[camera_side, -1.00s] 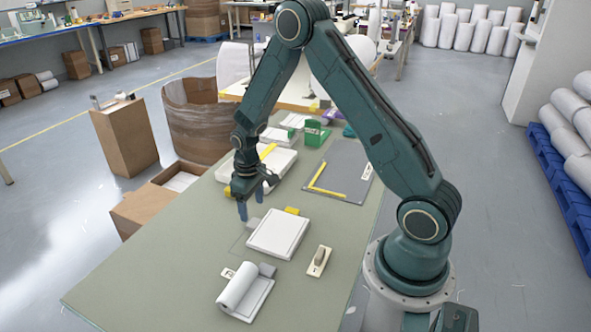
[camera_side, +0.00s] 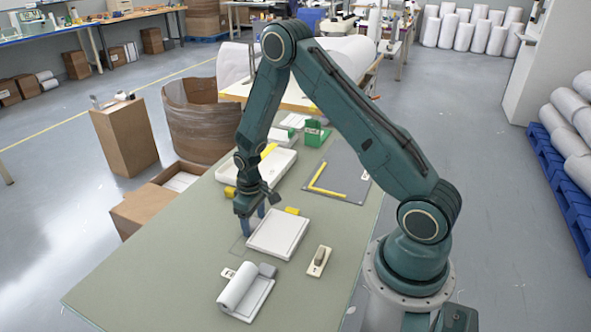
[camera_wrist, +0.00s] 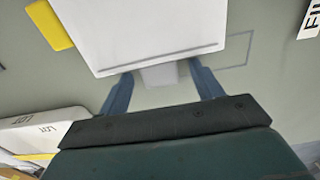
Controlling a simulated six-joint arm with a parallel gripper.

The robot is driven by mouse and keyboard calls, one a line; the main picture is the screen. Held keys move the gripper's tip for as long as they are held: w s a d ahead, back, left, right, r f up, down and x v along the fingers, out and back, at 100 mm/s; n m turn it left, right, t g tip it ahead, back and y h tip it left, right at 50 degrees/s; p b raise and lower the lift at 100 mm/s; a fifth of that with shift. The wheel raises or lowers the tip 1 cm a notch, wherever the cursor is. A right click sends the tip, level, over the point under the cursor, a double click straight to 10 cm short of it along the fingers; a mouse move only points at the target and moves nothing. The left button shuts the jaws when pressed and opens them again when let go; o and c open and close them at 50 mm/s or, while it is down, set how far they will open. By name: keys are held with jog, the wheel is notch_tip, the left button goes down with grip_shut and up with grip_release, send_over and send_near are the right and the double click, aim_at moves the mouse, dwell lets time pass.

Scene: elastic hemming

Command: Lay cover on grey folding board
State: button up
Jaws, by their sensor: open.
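The white rectangular cover (camera_side: 278,234) lies flat on the green table and fills the top of the wrist view (camera_wrist: 140,30). A small grey tab (camera_wrist: 160,75) sticks out from its near edge in the wrist view. My gripper (camera_side: 254,222) is low beside the cover's left edge in the side view. Its blue fingers are open, one on each side of the tab in the wrist view (camera_wrist: 163,80), with gaps showing. Whether they are level with the tab is unclear. The grey folding board (camera_side: 345,176) lies farther back, with a yellow L-shaped strip (camera_side: 320,190) on it.
A white tray (camera_side: 276,165) lies behind my gripper. A yellow block (camera_side: 292,211) touches or nearly touches the cover's back edge. A roll holder (camera_side: 243,292) and a small cream block with a knob (camera_side: 319,261) lie in front. The table's left front (camera_side: 130,285) is clear.

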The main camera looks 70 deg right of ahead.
dwell(0.4)
jog(key=c, duration=1.3)
jog(key=shift+r, duration=0.1)
notch_tip(320, 180, up, 20)
jog(key=shift+f, duration=0.1)
dwell(0.4)
jog(key=a+f, duration=0.6)
jog(key=a, duration=0.1)
jog(key=s+a+f, duration=0.1)
jog(key=a+f, duration=0.2)
jog(key=shift+a+f, duration=0.15)
jog(key=shift+a, duration=0.2)
dwell(0.4)
